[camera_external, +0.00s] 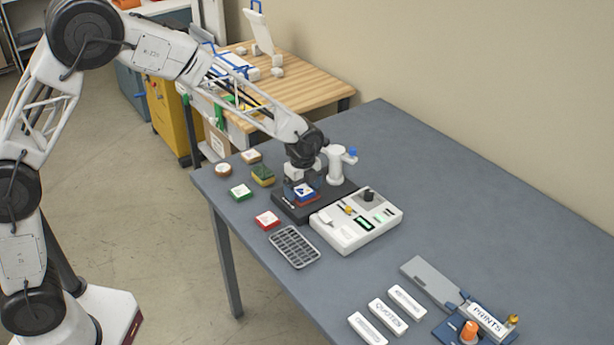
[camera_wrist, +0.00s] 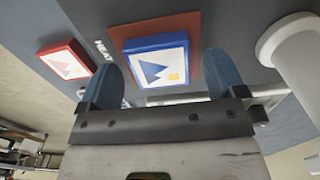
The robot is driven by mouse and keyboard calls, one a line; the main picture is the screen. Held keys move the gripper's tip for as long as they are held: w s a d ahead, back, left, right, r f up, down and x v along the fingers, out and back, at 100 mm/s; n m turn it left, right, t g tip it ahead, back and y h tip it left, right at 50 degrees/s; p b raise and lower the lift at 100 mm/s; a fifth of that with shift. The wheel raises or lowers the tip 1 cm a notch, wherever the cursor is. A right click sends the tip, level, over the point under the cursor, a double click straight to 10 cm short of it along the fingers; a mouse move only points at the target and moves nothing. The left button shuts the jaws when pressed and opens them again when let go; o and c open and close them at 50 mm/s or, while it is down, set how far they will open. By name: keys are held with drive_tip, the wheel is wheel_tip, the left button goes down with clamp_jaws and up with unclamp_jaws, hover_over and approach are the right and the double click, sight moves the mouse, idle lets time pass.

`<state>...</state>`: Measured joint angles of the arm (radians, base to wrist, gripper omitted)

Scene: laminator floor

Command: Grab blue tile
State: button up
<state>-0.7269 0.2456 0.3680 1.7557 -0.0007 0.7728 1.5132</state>
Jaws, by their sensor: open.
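In the external view the blue tile (camera_external: 304,192) lies on a reddish pad on the black plate (camera_external: 284,207) of the machine. My gripper (camera_wrist: 166,78) is open, with its two blue fingers on either side of the tile's near part in the wrist view. In the external view my gripper (camera_external: 303,181) is right over the tile. Whether the fingers touch the tile cannot be told.
A red tile (camera_external: 267,220) lies to the left and also shows in the wrist view (camera_wrist: 68,62). A green tile (camera_external: 241,191) and several others lie farther left. A white post (camera_external: 337,168) stands close on the right. A white control box (camera_external: 355,222) and a dark rack (camera_external: 294,246) are in front.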

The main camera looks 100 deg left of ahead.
drive_tip(key=shift+f, duration=0.25)
drive_tip(key=shift+c, duration=0.4)
drive_tip(key=c, duration=1)
